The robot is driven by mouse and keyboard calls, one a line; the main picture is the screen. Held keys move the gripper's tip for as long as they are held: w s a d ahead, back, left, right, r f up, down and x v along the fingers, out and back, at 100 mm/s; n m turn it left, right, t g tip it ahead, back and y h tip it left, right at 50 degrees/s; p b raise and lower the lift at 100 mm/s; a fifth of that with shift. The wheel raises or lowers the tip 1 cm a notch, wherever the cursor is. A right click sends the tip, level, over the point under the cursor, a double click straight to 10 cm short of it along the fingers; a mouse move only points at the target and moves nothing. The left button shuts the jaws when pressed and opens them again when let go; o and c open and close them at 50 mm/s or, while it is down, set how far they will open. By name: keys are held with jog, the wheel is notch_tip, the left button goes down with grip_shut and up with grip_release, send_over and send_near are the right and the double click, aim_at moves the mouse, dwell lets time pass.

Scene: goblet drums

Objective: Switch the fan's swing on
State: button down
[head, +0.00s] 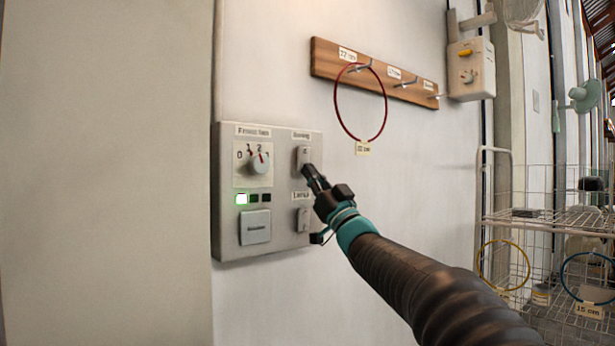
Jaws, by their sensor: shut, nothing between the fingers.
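A grey control panel (285,238) is fixed to the white wall. At its upper right is a pale rocker switch (304,153) under a small label that seems to read swing, though the print is blurred. My gripper (309,171) is shut and empty. Its fingertips are at the lower end of this rocker and hide part of it. I cannot tell whether they touch it or which way the rocker is tipped. The panel also has a rotary knob (259,163) with a number scale.
A lower rocker (303,219) and a square button (256,227) are close by on the panel. A red hoop (337,107) hangs from a wooden hook rail (330,62) above right. A wire rack (545,220) stands at right.

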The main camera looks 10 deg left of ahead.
jog(key=b+v, duration=0.4)
jog(key=v, duration=0.9)
jog(key=shift+s, duration=0.2)
